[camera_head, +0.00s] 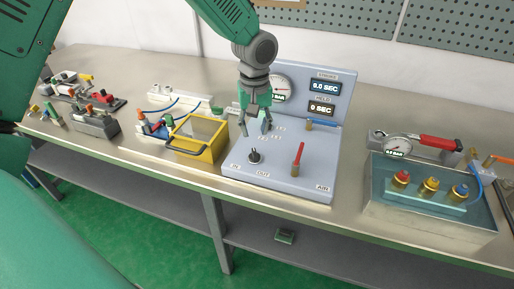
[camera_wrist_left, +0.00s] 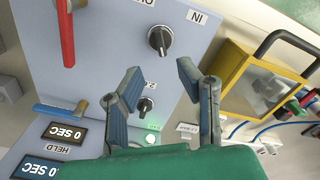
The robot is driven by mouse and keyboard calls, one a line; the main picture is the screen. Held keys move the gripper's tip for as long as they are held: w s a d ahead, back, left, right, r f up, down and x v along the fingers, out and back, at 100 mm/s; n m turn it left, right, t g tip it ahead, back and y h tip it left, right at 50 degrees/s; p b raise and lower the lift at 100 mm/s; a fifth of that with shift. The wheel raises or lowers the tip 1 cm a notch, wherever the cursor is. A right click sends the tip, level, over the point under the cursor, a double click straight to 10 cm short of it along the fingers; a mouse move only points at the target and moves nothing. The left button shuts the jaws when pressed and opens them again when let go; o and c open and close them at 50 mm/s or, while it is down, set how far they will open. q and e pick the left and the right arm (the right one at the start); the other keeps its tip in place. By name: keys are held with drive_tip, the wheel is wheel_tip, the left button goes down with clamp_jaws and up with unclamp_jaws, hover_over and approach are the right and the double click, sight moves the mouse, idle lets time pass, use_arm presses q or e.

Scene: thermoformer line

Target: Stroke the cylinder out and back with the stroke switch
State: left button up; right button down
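The stroke switch, a black knob (camera_head: 254,156) between IN and OUT labels, sits near the front of a grey-blue panel (camera_head: 275,172). It also shows in the wrist view (camera_wrist_left: 159,39), its pointer slanted. My left gripper (camera_head: 256,127) is open and empty above the panel, behind the knob in the head view. In the wrist view its fingers (camera_wrist_left: 158,72) are apart, with the knob beyond their tips and touching neither. A smaller black knob (camera_wrist_left: 145,106) and a lit green lamp (camera_wrist_left: 153,127) show between the fingers. I cannot clearly make out the cylinder. My right gripper is out of view.
A red lever (camera_head: 298,159) by the AIR label and a blue lever (camera_head: 322,123) stand on the panel. Behind are a gauge (camera_head: 281,88) and displays (camera_head: 325,88). A yellow-framed box (camera_head: 212,154) stands close left; a water tank (camera_head: 430,218) stands right.

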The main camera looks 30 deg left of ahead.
sight(255, 151)
use_arm(q)
wheel_tip(255, 151, down, 8)
drive_tip(key=shift+a+r, duration=0.15)
drive_tip(key=shift+r, duration=0.1)
drive_tip(key=shift+w+a+f, duration=0.1)
drive_tip(key=shift+a+f, duration=0.25)
drive_tip(key=shift+f, duration=0.2)
drive_tip(key=shift+d+r, duration=0.1)
drive_tip(key=shift+d, duration=0.45)
clamp_jaws()
